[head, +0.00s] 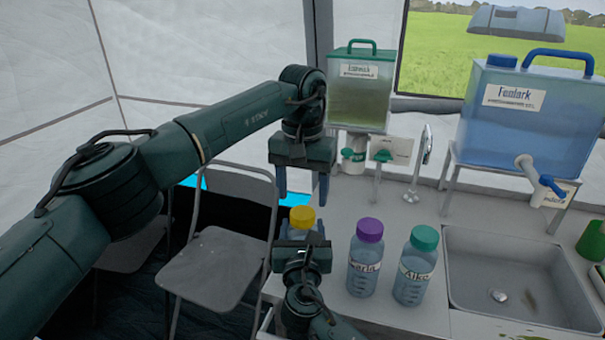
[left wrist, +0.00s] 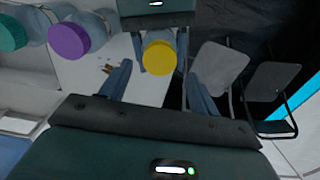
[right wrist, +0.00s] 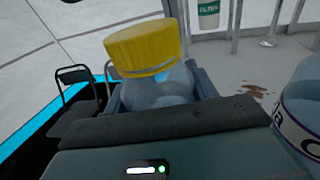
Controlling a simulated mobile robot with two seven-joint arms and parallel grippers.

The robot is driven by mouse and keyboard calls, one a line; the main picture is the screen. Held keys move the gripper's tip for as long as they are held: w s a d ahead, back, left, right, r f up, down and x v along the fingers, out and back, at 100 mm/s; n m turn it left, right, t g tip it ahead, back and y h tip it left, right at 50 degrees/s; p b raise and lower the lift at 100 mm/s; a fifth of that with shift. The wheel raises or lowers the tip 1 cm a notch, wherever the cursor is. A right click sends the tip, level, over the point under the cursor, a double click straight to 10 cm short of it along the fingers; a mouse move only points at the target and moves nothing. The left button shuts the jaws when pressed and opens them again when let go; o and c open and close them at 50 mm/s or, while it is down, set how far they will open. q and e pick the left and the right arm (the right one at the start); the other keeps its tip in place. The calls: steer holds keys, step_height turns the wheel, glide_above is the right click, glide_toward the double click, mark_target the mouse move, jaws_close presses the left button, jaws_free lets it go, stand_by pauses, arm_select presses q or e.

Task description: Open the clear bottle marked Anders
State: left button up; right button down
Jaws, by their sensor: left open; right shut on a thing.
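My right gripper (head: 300,238) is shut on this bottle's body, below the cap. In the right wrist view the yellow cap (right wrist: 143,48) sits on the bottle (right wrist: 155,90), between the fingers. My left gripper (head: 303,192) is open and points down just above the cap. In the left wrist view the cap (left wrist: 159,57) lies between its spread fingers, apart from both.
A purple-capped bottle (head: 366,258) and a teal-capped bottle (head: 416,266) stand to the right, close to my right gripper. Beyond them is a sink (head: 520,275). Green (head: 360,90) and blue (head: 525,115) water tanks stand behind. A folding chair (head: 213,265) is at the left.

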mark_target(302, 212)
arm_select(q)
steer(key=shift+f, duration=2.1)
steer(key=shift+c, duration=0.2)
